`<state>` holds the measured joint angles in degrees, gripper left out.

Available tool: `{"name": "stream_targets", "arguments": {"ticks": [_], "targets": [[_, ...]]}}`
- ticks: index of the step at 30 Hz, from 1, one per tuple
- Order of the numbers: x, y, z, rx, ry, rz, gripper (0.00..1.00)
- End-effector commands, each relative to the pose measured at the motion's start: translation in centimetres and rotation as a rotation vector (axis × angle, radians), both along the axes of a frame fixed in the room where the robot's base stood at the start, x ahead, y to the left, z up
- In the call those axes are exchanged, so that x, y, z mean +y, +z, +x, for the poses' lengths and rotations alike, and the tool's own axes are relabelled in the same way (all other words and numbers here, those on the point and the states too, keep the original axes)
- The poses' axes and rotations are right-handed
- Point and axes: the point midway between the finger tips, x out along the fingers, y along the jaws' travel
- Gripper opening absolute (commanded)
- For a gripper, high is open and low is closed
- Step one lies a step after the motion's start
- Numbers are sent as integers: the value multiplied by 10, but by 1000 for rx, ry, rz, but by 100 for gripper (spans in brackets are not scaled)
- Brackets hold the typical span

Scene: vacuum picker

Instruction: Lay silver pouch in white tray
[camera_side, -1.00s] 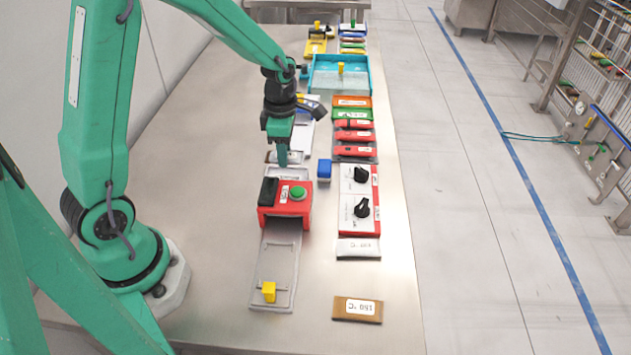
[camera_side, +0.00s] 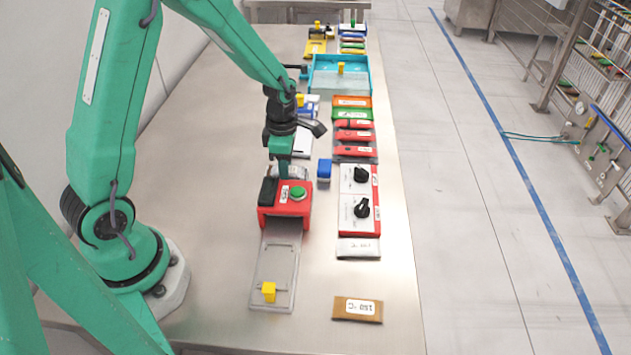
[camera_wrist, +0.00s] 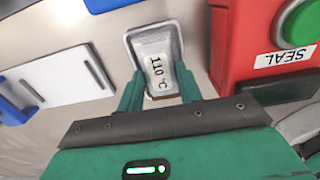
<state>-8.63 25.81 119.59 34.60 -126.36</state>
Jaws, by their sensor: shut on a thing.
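A silver pouch (camera_wrist: 158,48) with a 110 °C label shows between my fingers in the wrist view. My gripper (camera_wrist: 159,78) is shut on it across its sides, near its lower end. In the side view my gripper (camera_side: 284,174) points down just behind the red sealing machine (camera_side: 286,200), which hides part of the tips and the pouch.
The red machine with its green SEAL button (camera_wrist: 299,22) stands close right of the pouch. A blue block (camera_side: 324,170) is nearby. Another silver packet (camera_side: 358,248) and a brown packet (camera_side: 357,309) lie at the front right. The table's left side is largely clear.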

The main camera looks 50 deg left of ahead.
Motion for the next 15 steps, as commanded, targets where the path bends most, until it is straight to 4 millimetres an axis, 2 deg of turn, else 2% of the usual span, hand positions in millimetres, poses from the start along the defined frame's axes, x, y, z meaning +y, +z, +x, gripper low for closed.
{"name": "stream_targets", "arguments": {"ticks": [14,15], "targets": [[0,-9,0,0,0,0,14],[0,-9,0,0,0,0,41]]}}
